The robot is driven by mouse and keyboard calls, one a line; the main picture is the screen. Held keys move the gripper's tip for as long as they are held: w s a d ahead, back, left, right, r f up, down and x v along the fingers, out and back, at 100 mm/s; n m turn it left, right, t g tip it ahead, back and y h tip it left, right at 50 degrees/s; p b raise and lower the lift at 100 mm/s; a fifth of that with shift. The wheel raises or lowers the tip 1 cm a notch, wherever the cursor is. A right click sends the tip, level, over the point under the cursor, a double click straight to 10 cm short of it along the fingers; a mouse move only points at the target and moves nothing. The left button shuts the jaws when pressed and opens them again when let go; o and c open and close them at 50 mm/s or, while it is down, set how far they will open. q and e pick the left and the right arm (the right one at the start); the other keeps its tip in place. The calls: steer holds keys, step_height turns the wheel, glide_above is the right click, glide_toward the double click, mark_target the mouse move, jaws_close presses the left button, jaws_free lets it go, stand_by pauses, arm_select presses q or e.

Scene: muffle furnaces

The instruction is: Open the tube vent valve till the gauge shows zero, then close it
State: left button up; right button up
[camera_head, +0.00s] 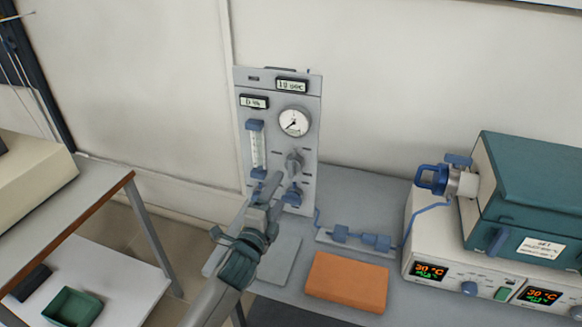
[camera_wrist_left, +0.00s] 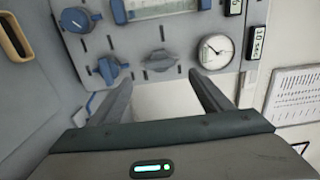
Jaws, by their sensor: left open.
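A grey control panel (camera_head: 277,84) stands against the wall with a round white gauge (camera_head: 294,122); the gauge also shows in the left wrist view (camera_wrist_left: 215,52). The needle in the head view seems to point lower left, but the scale is too small to read. Below the gauge are a grey knob (camera_head: 294,160) and a blue knob (camera_head: 294,197). In the left wrist view the grey knob (camera_wrist_left: 160,60) and blue knob (camera_wrist_left: 108,70) lie beyond the fingers. My left gripper (camera_head: 272,187) is open and empty in front of the panel's lower part. I cannot tell which knob is the vent valve.
A blue-tipped flow tube (camera_head: 257,150) is on the panel's left. An orange block (camera_head: 347,282) and blue tube fittings (camera_head: 361,240) lie on the bench before it. A teal furnace (camera_head: 535,185) stands right. A lower table (camera_head: 60,205) is left.

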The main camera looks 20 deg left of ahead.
mark_target(290, 171)
arm_select(q)
steer(key=w+p, duration=0.1)
steer(key=w, duration=0.5)
steer(key=w+p, duration=0.1)
steer(key=w, duration=0.5)
steer(key=shift+d, duration=0.2)
steer(key=c, duration=1)
